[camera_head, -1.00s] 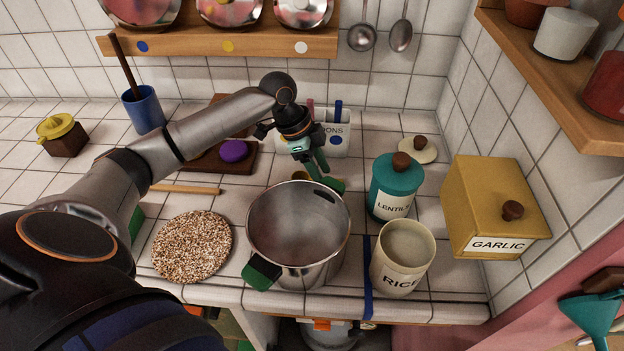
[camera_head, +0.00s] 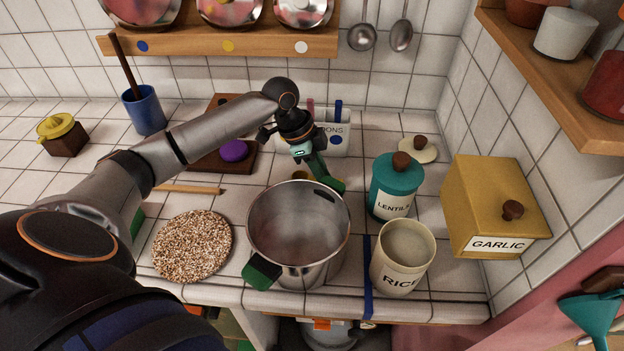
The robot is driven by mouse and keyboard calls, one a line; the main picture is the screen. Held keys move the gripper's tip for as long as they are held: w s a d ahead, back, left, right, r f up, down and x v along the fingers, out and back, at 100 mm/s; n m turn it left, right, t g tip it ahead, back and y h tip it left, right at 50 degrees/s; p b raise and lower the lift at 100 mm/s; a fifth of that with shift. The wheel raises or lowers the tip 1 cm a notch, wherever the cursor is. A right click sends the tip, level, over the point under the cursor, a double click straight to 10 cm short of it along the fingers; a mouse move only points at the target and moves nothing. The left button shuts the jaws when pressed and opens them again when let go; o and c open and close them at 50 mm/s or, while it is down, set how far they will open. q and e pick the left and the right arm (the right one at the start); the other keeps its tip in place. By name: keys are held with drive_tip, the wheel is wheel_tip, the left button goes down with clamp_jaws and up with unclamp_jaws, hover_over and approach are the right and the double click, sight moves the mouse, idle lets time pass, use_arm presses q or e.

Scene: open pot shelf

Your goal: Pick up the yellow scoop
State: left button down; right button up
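My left gripper (camera_head: 318,172) points down behind the pot, close to the right of the yellow piece. Its teal fingers look close together, but their tips are hidden near the pot's green far handle (camera_head: 334,185). I cannot tell whether they touch or hold the yellow piece. My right gripper is not in view.
A white utensil holder (camera_head: 337,138) stands behind the gripper. The teal lentils jar (camera_head: 391,190), open rice jar (camera_head: 402,258) and yellow garlic box (camera_head: 490,205) stand at right. A round trivet (camera_head: 192,246) and wooden stick (camera_head: 188,190) lie left of the pot.

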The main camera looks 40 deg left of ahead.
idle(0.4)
use_arm(q)
wheel_tip(320, 180, up, 10)
idle(0.4)
drive_tip(key=shift+r, duration=0.1)
idle(0.3)
